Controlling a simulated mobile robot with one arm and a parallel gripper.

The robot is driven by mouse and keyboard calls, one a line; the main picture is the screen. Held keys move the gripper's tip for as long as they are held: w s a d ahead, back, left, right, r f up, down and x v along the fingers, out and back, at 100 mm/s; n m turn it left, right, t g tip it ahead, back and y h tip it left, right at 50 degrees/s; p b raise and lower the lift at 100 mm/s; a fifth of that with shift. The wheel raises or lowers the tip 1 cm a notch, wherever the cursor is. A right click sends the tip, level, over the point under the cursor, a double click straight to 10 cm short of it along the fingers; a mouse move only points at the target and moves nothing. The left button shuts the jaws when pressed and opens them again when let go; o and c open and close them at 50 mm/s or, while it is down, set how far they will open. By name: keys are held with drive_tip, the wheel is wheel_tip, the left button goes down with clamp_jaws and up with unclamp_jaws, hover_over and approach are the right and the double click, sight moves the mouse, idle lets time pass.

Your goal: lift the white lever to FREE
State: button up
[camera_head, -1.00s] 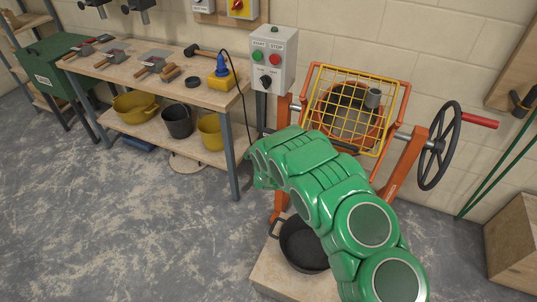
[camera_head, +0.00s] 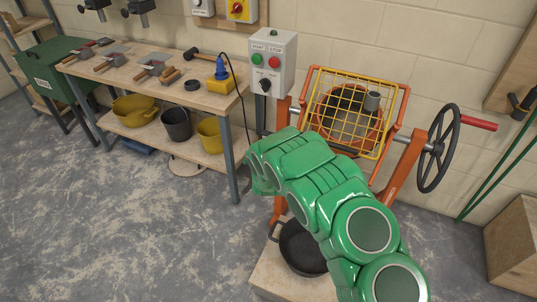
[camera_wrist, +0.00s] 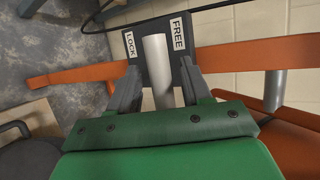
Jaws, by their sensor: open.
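The white lever (camera_wrist: 157,66) shows in the wrist view as a pale rod over a dark plate (camera_wrist: 146,36) with a LOCK label (camera_wrist: 131,45) on the left and a FREE label (camera_wrist: 178,33) on the right. The lever's top end lies between the two labels. My gripper (camera_wrist: 157,80) is open, with one finger on each side of the lever. I see gaps between the fingers and the lever. In the head view my green arm hides the lever and the gripper.
An orange mixer frame (camera_head: 404,180) with a yellow grid guard (camera_head: 352,112) and a dark handwheel (camera_head: 438,148) stands beside my arm. A grey START/STOP box (camera_head: 273,62) is behind it. A black bucket (camera_head: 302,248) sits below. A workbench (camera_head: 205,98) stands left.

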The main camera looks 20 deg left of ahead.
drive_tip(key=v, duration=0.6)
drive_tip(key=shift+r, duration=0.1)
idle(0.6)
